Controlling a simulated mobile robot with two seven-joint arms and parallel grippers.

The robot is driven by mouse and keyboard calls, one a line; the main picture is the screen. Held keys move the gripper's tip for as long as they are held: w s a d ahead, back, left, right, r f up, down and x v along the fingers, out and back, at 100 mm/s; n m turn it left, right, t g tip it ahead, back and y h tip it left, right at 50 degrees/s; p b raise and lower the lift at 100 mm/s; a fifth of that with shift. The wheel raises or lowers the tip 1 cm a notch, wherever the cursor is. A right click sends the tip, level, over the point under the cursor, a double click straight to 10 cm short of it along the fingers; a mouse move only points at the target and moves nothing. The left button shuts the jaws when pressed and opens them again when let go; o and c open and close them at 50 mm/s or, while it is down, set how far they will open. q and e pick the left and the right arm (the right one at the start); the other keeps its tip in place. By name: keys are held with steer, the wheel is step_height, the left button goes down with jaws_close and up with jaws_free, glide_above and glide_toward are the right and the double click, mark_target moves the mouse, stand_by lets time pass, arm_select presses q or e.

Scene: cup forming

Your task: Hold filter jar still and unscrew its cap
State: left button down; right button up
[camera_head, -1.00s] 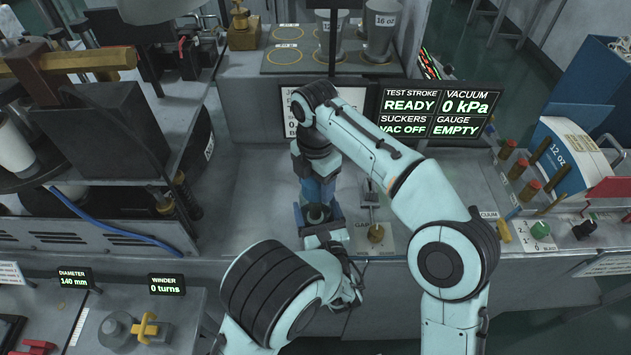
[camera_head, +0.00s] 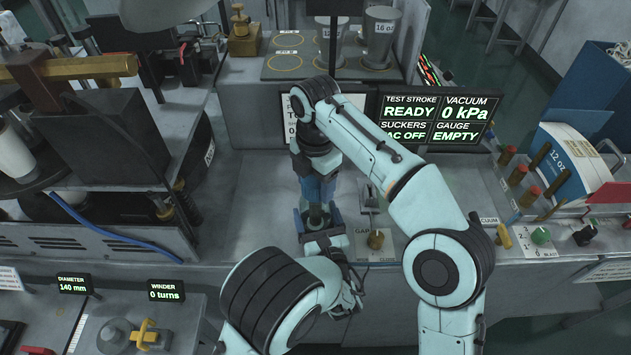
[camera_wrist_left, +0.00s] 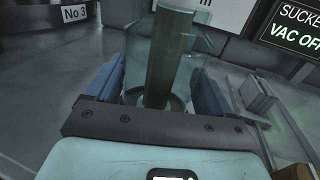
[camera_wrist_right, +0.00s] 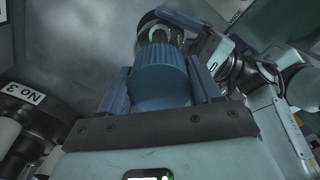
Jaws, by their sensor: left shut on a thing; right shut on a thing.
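The filter jar (camera_wrist_left: 190,62) is clear, with a dark upright core inside. It stands between the blue fingers of my left gripper (camera_wrist_left: 157,75), which is shut on its body. In the head view the left gripper (camera_head: 317,214) shows low, around the jar. My right gripper (camera_wrist_right: 160,75) comes from above and is shut on the blue ribbed cap (camera_wrist_right: 160,82). In the head view the right gripper (camera_head: 318,189) sits just above the left one. The arms hide much of the jar there, and I cannot tell whether the cap has come loose.
A status screen (camera_head: 436,118) stands behind, to the right. A winder machine (camera_head: 95,140) stands at the left, and control knobs (camera_head: 540,235) at the right. Bare bench lies left of the grippers.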

steer(key=shift+r, duration=1.95)
arm_select(q)
jaws_free()
steer(key=shift+s, duration=0.1)
